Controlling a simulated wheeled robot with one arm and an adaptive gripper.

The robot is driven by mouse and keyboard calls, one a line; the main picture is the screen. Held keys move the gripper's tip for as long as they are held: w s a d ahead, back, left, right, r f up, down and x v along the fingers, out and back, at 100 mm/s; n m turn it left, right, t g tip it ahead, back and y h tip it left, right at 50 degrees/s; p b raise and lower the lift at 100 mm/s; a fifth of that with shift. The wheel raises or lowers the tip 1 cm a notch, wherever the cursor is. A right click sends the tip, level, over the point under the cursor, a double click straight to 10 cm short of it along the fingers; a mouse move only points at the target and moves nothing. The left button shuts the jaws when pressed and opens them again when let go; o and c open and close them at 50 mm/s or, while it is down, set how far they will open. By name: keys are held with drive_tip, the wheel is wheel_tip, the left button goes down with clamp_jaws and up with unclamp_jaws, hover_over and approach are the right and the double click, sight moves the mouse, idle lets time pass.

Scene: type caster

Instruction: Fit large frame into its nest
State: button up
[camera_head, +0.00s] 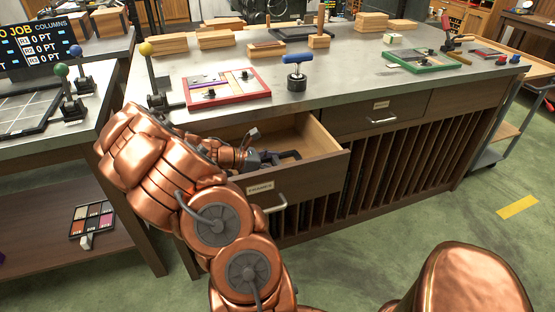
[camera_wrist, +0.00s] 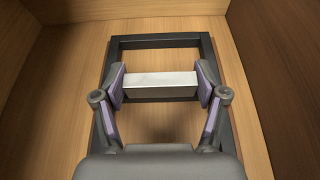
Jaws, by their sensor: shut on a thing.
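A large dark rectangular frame (camera_wrist: 158,42) lies in the open wooden drawer (camera_head: 318,138), which is labelled FRAMES. In the wrist view a light silver bar (camera_wrist: 160,86) spans between my fingers, inside the frame's outline. My gripper (camera_wrist: 160,88) is shut on this bar, one purple-padded finger at each end. In the head view my gripper (camera_head: 268,157) reaches down into the drawer, and my arm hides much of it. The frame seems to be at the drawer floor. I cannot tell which place is the frame's nest.
The drawer's walls stand close around my gripper. On the grey worktop (camera_head: 340,78) are a red-rimmed board (camera_head: 228,98), a blue-handled tool (camera_head: 297,72), a green-rimmed board (camera_head: 425,68) and several wooden blocks. A yellow-knobbed lever (camera_head: 148,62) rises at the left end.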

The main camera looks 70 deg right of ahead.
drive_tip(key=o, duration=1.8)
drive_tip(key=v, duration=1.2)
drive_tip(key=shift+r, duration=0.15)
